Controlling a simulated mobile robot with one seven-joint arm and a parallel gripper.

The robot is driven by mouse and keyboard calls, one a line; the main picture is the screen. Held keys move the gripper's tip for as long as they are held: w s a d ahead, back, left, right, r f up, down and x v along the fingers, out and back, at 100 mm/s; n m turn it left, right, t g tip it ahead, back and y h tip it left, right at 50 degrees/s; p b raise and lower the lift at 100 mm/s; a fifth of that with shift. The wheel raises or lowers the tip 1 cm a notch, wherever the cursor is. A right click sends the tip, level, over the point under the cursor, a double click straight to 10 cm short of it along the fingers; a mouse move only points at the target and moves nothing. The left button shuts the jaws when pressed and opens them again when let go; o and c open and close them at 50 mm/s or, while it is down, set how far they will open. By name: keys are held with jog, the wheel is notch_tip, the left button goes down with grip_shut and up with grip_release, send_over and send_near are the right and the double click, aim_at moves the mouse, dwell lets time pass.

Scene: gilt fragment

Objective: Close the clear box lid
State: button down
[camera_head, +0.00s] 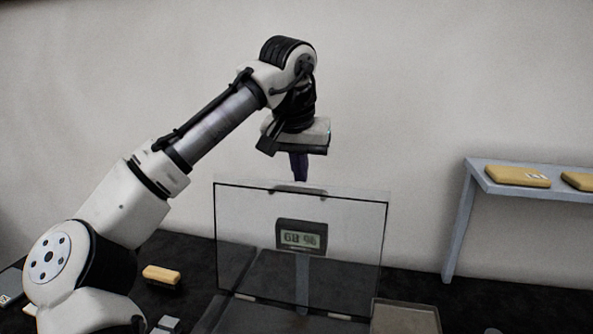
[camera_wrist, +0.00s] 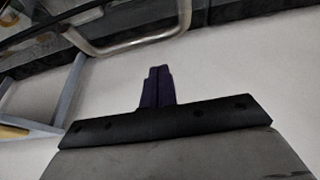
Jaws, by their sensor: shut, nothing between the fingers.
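The clear box lid (camera_head: 245,226) stands upright in the head view, a transparent panel with a dark edge. Two light hinge pieces show along its bottom edge. A small metal handle is at its top edge, and it also shows in the wrist view (camera_wrist: 133,42). A grey display reading about 68 % (camera_head: 301,236) shows at the panel's middle. My gripper (camera_head: 299,178) points down just above the top edge, near the handle, its purple fingers together and empty. The fingers show side by side in the wrist view (camera_wrist: 157,80). Whether they touch the lid I cannot tell.
A grey-blue shelf table (camera_head: 466,207) at the right holds yellow blocks (camera_head: 517,176). Another yellow block (camera_head: 161,275) lies on the dark surface at the left. A beige-grey tray (camera_head: 405,318) is at the lower right. The pale wall behind is bare.

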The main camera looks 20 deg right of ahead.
jog(key=shift+s+a, duration=0.8)
jog(key=shift+s, duration=0.35)
jog(key=shift+r, duration=0.1)
